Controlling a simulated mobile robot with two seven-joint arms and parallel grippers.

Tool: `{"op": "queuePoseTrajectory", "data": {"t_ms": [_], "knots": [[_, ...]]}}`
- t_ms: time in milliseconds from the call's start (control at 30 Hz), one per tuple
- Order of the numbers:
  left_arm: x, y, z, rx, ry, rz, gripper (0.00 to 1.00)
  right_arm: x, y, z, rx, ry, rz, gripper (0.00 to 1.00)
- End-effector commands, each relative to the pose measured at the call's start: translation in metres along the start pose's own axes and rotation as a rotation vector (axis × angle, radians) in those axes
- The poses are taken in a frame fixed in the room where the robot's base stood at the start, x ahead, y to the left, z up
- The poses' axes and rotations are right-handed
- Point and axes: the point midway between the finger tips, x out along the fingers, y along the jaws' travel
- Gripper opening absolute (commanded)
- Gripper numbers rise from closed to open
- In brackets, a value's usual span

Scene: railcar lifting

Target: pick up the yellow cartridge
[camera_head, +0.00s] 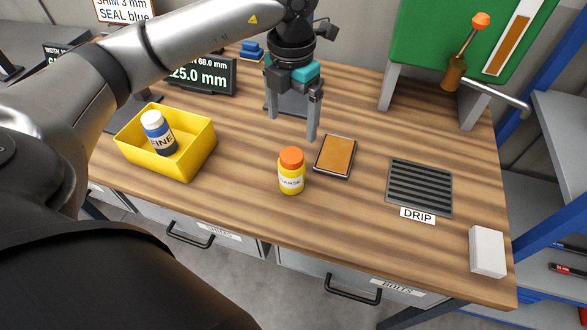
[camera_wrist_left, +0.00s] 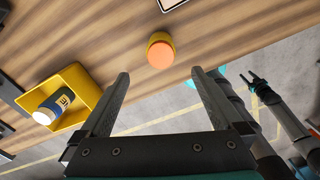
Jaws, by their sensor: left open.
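The yellow cartridge (camera_head: 291,181) stands upright on the wooden bench. It has an orange cap and a white label that seems to read COARSE. In the left wrist view the cartridge (camera_wrist_left: 159,46) shows from above, cap towards me, beyond the fingertips and roughly centred between them. My left gripper (camera_head: 292,122) is open and empty, pointing down behind the cartridge in the head view, apart from it. The left wrist view shows both its fingers (camera_wrist_left: 160,76) spread. My right gripper (camera_wrist_left: 254,80) is small at the right of that view; its jaw state is unclear.
A yellow bin (camera_head: 190,164) holding a blue bottle with a white cap (camera_head: 158,132) stands left. A dark tray with an orange-brown pad (camera_head: 336,156) lies close right of the cartridge. A DRIP grate (camera_head: 419,187) and white block (camera_head: 487,251) are further right. The bench front is clear.

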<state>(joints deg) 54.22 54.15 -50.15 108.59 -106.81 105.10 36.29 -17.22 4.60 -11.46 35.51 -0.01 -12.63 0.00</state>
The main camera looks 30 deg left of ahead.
Motion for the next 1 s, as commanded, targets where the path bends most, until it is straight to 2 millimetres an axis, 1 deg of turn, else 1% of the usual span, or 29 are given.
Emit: {"op": "queuePoseTrajectory", "data": {"t_ms": [33, 100, 300, 400, 633, 900, 1000], "knots": [[0.011, 0.0, -0.002, 0.001, 0.006, -0.002, 1.0, 0.0, 0.0, 0.0, 0.0, 0.0, 0.0, 0.5], [0.027, -0.001, -0.002, 0.002, 0.008, -0.003, 1.0, 0.0, 0.0, 0.0, 0.0, 0.0, 0.0, 0.5], [0.067, -0.002, -0.002, 0.004, 0.005, -0.004, 1.0, -0.001, 0.0, 0.0, 0.0, 0.0, 0.0, 0.5], [0.08, -0.002, -0.001, 0.003, 0.003, -0.006, 1.0, -0.001, 0.0, 0.0, 0.0, 0.001, 0.0, 0.5], [0.096, -0.002, -0.002, 0.003, 0.004, -0.006, 1.0, -0.002, 0.0, -0.001, 0.0, 0.001, 0.0, 0.5], [0.134, -0.002, -0.002, 0.004, 0.003, -0.007, 1.0, -0.005, 0.0, -0.001, 0.0, 0.001, 0.0, 0.5], [0.14, -0.001, -0.002, 0.004, 0.001, -0.006, 1.0, -0.005, 0.0, -0.001, 0.0, 0.001, 0.0, 0.5]]}}
